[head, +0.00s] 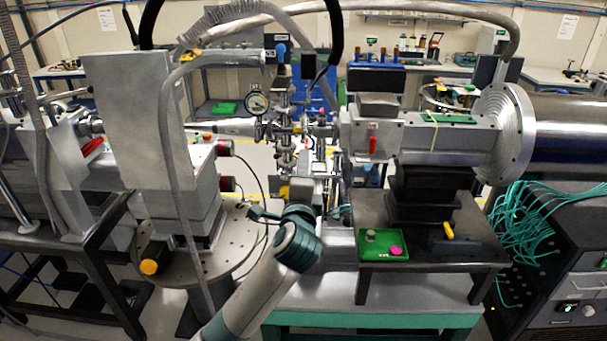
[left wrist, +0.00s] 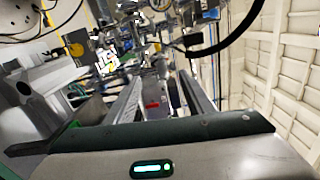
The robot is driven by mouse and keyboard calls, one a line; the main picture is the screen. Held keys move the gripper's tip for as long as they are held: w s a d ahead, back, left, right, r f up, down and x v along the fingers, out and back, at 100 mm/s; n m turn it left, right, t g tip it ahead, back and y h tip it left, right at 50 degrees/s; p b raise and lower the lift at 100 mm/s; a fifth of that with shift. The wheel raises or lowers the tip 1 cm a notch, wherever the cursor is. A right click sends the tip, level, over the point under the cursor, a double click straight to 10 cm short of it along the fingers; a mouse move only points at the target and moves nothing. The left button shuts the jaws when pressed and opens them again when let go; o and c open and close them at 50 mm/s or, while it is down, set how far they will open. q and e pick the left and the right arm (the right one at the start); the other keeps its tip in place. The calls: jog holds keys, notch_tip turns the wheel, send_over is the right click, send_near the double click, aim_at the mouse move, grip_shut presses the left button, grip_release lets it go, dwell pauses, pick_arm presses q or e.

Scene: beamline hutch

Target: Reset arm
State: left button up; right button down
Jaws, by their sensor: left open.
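My left arm (head: 262,285) rises from the bottom of the head view, left of the middle. It is bent at a dark teal joint (head: 297,243) in front of the beamline hardware. In the left wrist view my left gripper (left wrist: 163,92) has two long grey fingers standing apart, with no object that I can make out held between them. Beamline parts show blurred beyond the fingers. My right arm and gripper are in neither view.
A round perforated plate (head: 240,262) lies left of my arm. To its right, a green tray (head: 374,252) with small items and a yellow piece (head: 448,230) sit on a dark table (head: 430,262). Hoses, a gauge (head: 257,103) and teal cables (head: 520,225) surround the area.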

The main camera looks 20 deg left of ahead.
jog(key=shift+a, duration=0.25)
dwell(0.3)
